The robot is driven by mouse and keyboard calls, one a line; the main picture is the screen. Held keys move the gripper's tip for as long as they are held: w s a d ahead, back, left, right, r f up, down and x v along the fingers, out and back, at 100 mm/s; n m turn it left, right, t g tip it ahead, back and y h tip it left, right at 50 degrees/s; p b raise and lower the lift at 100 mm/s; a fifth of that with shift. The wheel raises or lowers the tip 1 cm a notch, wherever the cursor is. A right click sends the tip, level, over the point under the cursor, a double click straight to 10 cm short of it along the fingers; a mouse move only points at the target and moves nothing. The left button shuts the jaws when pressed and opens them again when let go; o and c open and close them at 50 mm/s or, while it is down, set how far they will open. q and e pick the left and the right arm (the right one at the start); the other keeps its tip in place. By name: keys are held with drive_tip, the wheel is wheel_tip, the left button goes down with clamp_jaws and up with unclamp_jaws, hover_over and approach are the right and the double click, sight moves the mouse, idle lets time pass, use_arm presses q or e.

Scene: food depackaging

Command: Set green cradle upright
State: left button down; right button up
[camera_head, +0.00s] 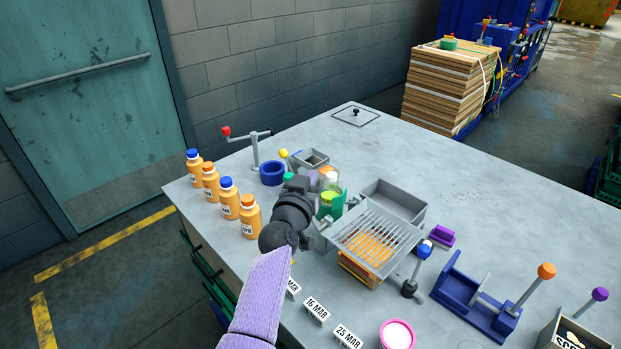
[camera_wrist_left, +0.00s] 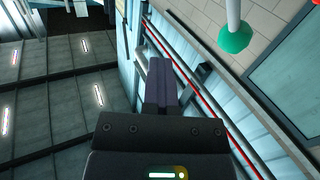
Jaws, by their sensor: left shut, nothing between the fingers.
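A green piece (camera_head: 338,209), which looks like the green cradle, is on the grey table just right of my left gripper. A yellow-green round top shows against it; my wrist and nearby items partly hide it, so I cannot tell how it is tilted. My left gripper (camera_head: 299,184) is shut and empty, beside and apparently above the cluster of small items. In the left wrist view its closed dark fingers (camera_wrist_left: 161,85) point toward walls and ceiling, with no cradle there. My right gripper is not in view.
Several orange bottles (camera_head: 228,198) line the left table edge. A blue ring (camera_head: 271,173) and a crank stand (camera_head: 254,150) are behind the gripper. A grey grate (camera_head: 375,241) and an open tray (camera_head: 394,201) stand right.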

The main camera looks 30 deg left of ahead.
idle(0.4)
use_arm(q)
drive_tip(key=shift+c, duration=1.7)
unclamp_jaws()
drive_tip(key=s+d+p, duration=0.1)
drive_tip(key=s, duration=0.9)
drive_tip(key=shift+d+p, duration=0.25)
drive_tip(key=shift+p, duration=0.1)
drive_tip(key=shift+f, duration=0.1)
